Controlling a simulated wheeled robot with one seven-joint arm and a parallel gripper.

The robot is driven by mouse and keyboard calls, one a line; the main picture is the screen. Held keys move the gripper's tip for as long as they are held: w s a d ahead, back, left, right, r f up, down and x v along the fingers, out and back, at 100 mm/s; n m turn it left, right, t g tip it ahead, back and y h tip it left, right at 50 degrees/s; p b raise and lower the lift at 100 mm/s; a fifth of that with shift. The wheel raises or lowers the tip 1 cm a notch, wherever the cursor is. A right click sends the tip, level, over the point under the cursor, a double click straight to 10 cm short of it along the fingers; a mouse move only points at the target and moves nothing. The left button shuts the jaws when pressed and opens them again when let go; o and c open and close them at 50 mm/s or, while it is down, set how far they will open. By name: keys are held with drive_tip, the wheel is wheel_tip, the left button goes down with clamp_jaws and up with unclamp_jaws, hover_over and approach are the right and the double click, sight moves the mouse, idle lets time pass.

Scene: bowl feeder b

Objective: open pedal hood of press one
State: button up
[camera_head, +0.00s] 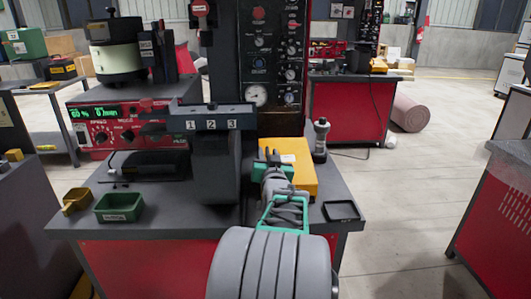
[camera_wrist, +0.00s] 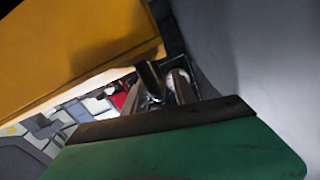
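A yellow box-like cover (camera_head: 291,178) with a small white label sits on the right part of the grey bench; it seems to be the pedal hood. It looks closed. My gripper (camera_head: 268,157), with green and dark parts, is at its left side, close to the grey press column (camera_head: 216,165). In the wrist view the yellow cover (camera_wrist: 60,45) fills the upper left, and a green part of my gripper with a dark edge crosses the bottom.
A dark knobbed post (camera_head: 321,138) stands right of the cover, with a black tray (camera_head: 341,211) in front of it. A green bin (camera_head: 119,207) and a yellow scoop (camera_head: 76,201) lie on the left. A red control box (camera_head: 115,128) stands behind them. Open floor lies right.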

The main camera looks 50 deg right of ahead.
drive_tip(key=shift+x, duration=1.15)
clamp_jaws()
drive_tip(key=shift+a, duration=0.1)
drive_tip(key=shift+w, duration=0.1)
idle(0.3)
